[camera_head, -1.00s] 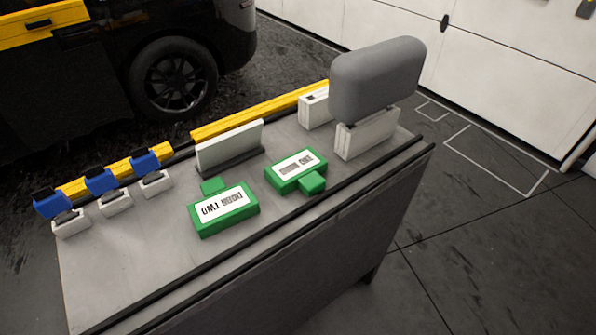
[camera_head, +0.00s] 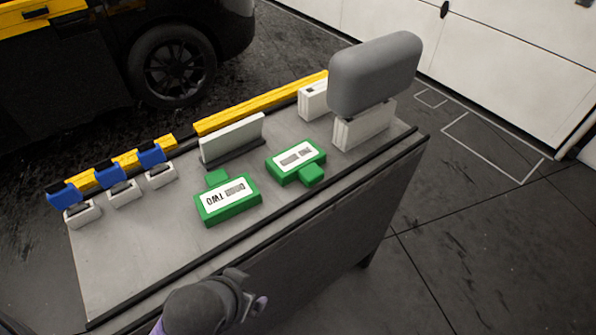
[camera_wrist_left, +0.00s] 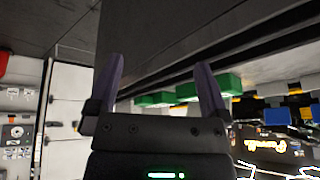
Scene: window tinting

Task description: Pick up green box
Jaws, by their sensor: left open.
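Two green boxes with white labels lie flat on the grey table (camera_head: 120,265). The nearer-left green box (camera_head: 240,207), marked "TWO", has a tab at its back. The other green box (camera_head: 280,174) is farther right, with its tab toward the front edge. My left gripper (camera_head: 212,308) is low in front of the table's front edge, apart from both boxes; its fingers are mostly hidden in the head view. In the left wrist view, my left gripper (camera_wrist_left: 160,65) is open and empty, with green (camera_wrist_left: 155,99) showing beyond the fingers. My right gripper is not in view.
A grey rounded block (camera_head: 375,75) stands on a white base at the table's right end. A white upright plate (camera_head: 232,138) is behind the boxes. Blue-topped holders (camera_head: 150,155) line the left back. A yellow bar (camera_head: 265,102) runs along the back edge.

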